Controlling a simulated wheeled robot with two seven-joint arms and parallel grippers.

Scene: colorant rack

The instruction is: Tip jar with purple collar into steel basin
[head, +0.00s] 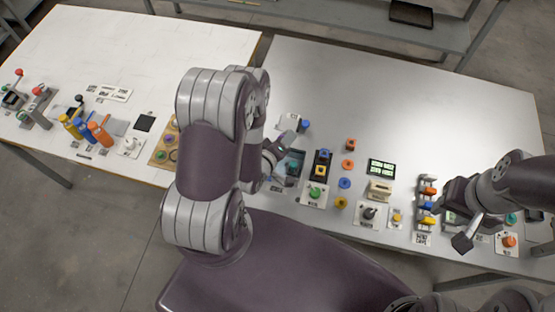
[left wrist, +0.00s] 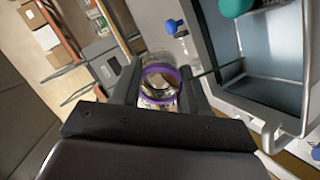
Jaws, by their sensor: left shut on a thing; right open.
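In the left wrist view, my left gripper (left wrist: 158,88) is shut on a clear jar with a purple collar (left wrist: 161,72). The jar is between the two fingers and looks tilted in this view. The steel basin (left wrist: 303,88), an open grey box with a pale rim, is close beside the jar on the right. In the head view, my left gripper (head: 276,152) is beside the basin (head: 301,163); the arm partly blocks that area and I cannot make out the jar. My right gripper (head: 456,220) is open and empty over the right table, near a coloured block stack.
A blue knob (left wrist: 174,26) and a teal round thing (left wrist: 236,6) are close to the basin. Coloured buttons, a green knob (head: 315,193) and small devices line the right table's front. The back of the right table (head: 400,100) is clear.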

